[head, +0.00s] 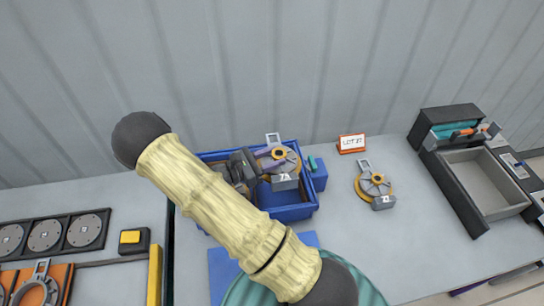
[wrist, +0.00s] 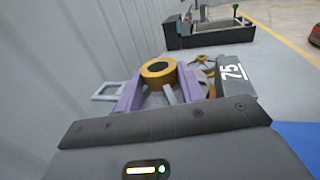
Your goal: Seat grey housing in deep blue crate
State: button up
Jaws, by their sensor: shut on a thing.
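The deep blue crate (head: 292,213) stands on the grey table in the middle of the head view, partly hidden by my arm. The grey housing (head: 284,182) has an orange ring, a grey loop and a block with a white number; it shows over the crate's right part. In the wrist view the housing (wrist: 236,76) reads 75, and my gripper (wrist: 160,88), with purple fingers, is shut on it around the ring. I cannot tell whether the housing touches the crate's floor. My gripper (head: 268,157) is partly hidden in the head view.
A similar ringed part (head: 376,186) lies on the table right of the crate. A small orange-framed sign (head: 351,143) stands behind it. A dark-edged grey tray station (head: 480,185) is at the right. Round discs (head: 45,235) and a yellow button box (head: 132,240) are at the left. A corrugated wall stands behind.

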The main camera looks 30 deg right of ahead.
notch_tip(320, 180, down, 5)
jog(key=b, duration=0.3)
jog(key=shift+r+b, duration=0.2)
jog(key=shift+b, duration=0.2)
jog(key=shift+f, duration=0.4)
dwell(1.4)
jog(key=shift+f+b, duration=0.8)
jog(key=shift+f, duration=0.75)
dwell(0.7)
jog(key=shift+s+f+b, duration=0.25)
jog(key=shift+f+b, duration=0.05)
jog(key=shift+f, duration=0.25)
jog(key=shift+r, duration=0.1)
dwell(0.4)
jog(key=shift+w+r+p, duration=0.2)
jog(key=shift+r+p, duration=2.05)
jog(key=shift+r, duration=0.45)
